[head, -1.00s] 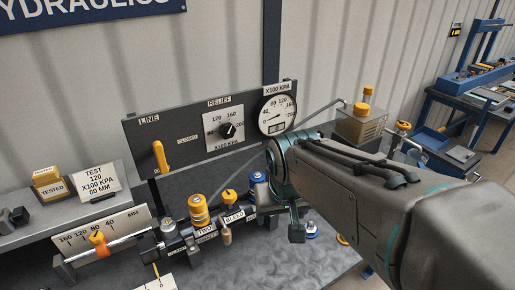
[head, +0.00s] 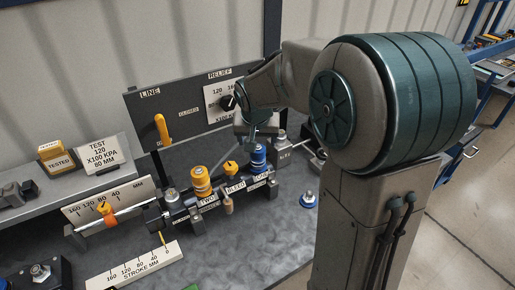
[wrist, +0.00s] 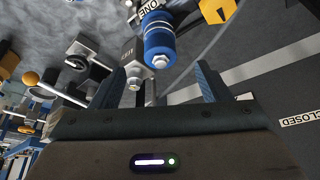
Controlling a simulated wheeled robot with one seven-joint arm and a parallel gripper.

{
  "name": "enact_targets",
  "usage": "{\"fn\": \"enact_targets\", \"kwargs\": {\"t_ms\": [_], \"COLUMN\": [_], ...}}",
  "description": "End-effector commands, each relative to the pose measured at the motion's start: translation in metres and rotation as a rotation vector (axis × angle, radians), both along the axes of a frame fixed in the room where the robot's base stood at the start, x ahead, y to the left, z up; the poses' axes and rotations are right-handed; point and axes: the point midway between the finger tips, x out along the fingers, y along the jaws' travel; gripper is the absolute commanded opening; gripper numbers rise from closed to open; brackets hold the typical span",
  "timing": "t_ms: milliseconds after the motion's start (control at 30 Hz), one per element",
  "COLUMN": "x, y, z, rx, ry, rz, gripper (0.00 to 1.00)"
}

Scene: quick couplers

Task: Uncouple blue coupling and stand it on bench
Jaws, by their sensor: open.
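The blue coupling (head: 259,160) stands upright on the manifold port labelled ONE, at the right end of the row. My gripper (head: 251,138) is just above and beside it in the head view, pointing down. In the wrist view, the blue coupling (wrist: 160,42) has a silver hex tip and lies ahead of the gap between the two spread fingers of my gripper (wrist: 160,70). The gripper is open and empty. I cannot tell whether a finger touches the coupling. The bench (head: 262,225) is grey and mottled.
A yellow coupling (head: 201,183) stands on port TWO, with the yellow bleed knob (head: 230,168) between. A blue-based fitting (head: 308,200) stands on the bench at right. The gauge panel (head: 185,125) rises behind. The bench front is mostly clear around the stroke scale (head: 134,267).

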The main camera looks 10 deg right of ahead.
Motion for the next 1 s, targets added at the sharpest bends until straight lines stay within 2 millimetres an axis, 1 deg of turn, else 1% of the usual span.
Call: {"fn": "enact_targets", "kwargs": {"t_ms": [33,200,400,500,700,967,1000], "x": [0.003,0.015,0.026,0.031,0.034,0.035,0.035], "y": [-0.001,-0.004,-0.007,-0.008,-0.010,-0.010,-0.010], "z": [-0.010,-0.040,-0.069,-0.078,-0.088,-0.089,-0.089], "rx": [0.001,0.001,0.000,0.000,0.000,0.001,0.000], "ry": [0.007,0.007,0.004,0.003,0.001,0.000,0.001], "rz": [0.001,0.001,0.003,0.001,0.001,0.001,0.001], "gripper": [0.70,0.70,0.70,0.70,0.70,0.70,0.64]}}
